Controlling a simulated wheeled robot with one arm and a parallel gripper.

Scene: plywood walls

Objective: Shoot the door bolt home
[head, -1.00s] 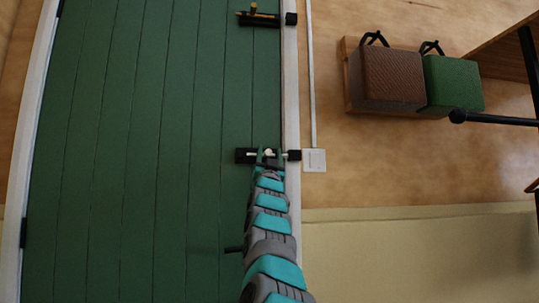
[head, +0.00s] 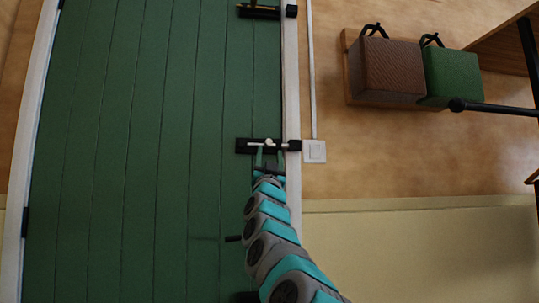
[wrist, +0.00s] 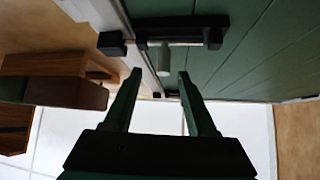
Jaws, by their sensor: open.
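The door bolt (head: 252,147) sits on a black plate on the green door (head: 150,150), near its right edge, with a pale rod and a light knob. The black keeper (head: 294,145) is on the frame to the right. The rod reaches across toward the keeper; I cannot tell how far it enters. My gripper (head: 268,158) is open and empty, just below the knob in the head view. In the wrist view the knob (wrist: 165,57) stands just beyond and between the two fingertips (wrist: 158,74), apart from both. The keeper (wrist: 112,43) is to its left.
A second black bolt (head: 258,11) sits higher on the door. A dark door handle (head: 233,238) is lower down, left of my arm. A white switch plate (head: 314,151) is right of the keeper. Brown (head: 386,68) and green (head: 447,75) bags hang on the right wall.

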